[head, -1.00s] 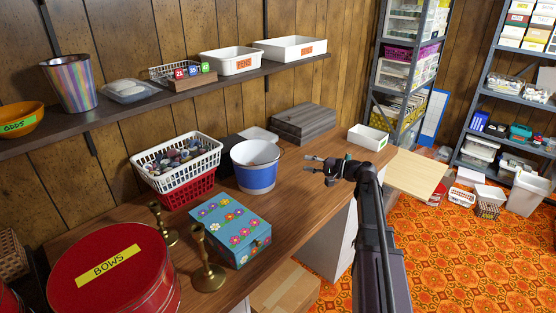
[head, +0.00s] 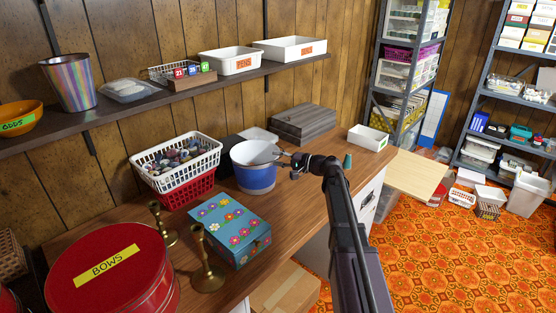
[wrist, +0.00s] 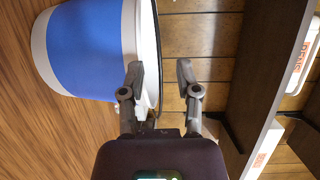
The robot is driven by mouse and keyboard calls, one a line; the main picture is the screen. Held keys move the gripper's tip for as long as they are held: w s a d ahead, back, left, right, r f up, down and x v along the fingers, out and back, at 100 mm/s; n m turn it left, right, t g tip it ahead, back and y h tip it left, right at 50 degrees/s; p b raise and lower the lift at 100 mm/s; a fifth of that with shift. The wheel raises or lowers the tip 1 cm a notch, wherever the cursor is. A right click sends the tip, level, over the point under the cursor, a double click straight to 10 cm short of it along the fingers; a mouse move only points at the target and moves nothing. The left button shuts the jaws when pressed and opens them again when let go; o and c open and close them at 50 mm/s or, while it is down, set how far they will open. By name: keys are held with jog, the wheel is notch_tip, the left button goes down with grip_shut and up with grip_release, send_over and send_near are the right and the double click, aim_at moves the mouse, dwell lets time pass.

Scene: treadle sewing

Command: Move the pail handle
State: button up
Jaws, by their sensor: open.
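The pail (head: 255,178), white with a wide blue band, stands upright on the wooden tabletop. In the wrist view the pail (wrist: 88,48) fills the upper left. A thin dark curve (wrist: 158,45) along its rim looks like the handle; I cannot tell exactly how it lies. My gripper (head: 284,155) is at the right side of the pail's rim in the head view. In the wrist view my gripper (wrist: 159,73) is open, with the left finger over the rim and the right finger outside it. The dark curve runs between the fingers, with no clear grip on it.
A white basket (head: 178,160) stands left of the pail, and a flowered box (head: 230,228) and brass candlesticks (head: 207,270) are in front. Grey boxes (head: 305,123) stand behind. A small teal cone (head: 347,161) is at the right. A shelf (head: 130,108) hangs above.

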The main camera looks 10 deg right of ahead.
grip_shut()
jog(key=shift+a+r, duration=0.1)
dwell(0.3)
